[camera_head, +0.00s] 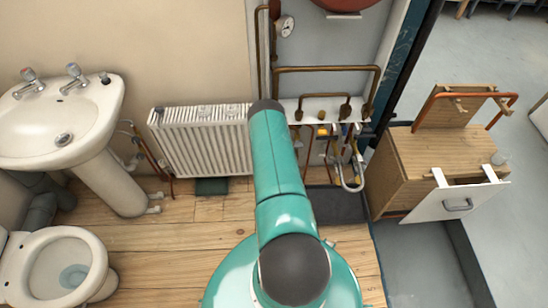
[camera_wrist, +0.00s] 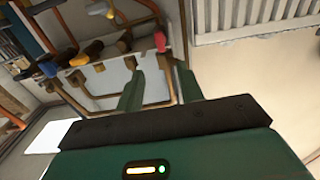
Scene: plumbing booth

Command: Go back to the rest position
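My gripper (camera_wrist: 153,68) shows in the wrist view with its two green fingers apart and nothing visible between them. Copper pipes (camera_wrist: 160,98) and a white panel lie beyond the fingers, with red, blue and orange fittings around them. I cannot tell how far the fingers are from the pipes. In the head view my teal arm reaches forward from my body toward the radiator and pipework, and it hides my gripper there.
A white radiator (camera_head: 195,143) stands at the wall, with copper pipework (camera_head: 325,70) to its right. A washbasin (camera_head: 80,115) and toilet (camera_head: 65,268) are at left. A wooden cabinet (camera_head: 425,155) with its white-fronted drawer (camera_head: 455,203) out stands at right. Wooden floor (camera_head: 185,235) is clear.

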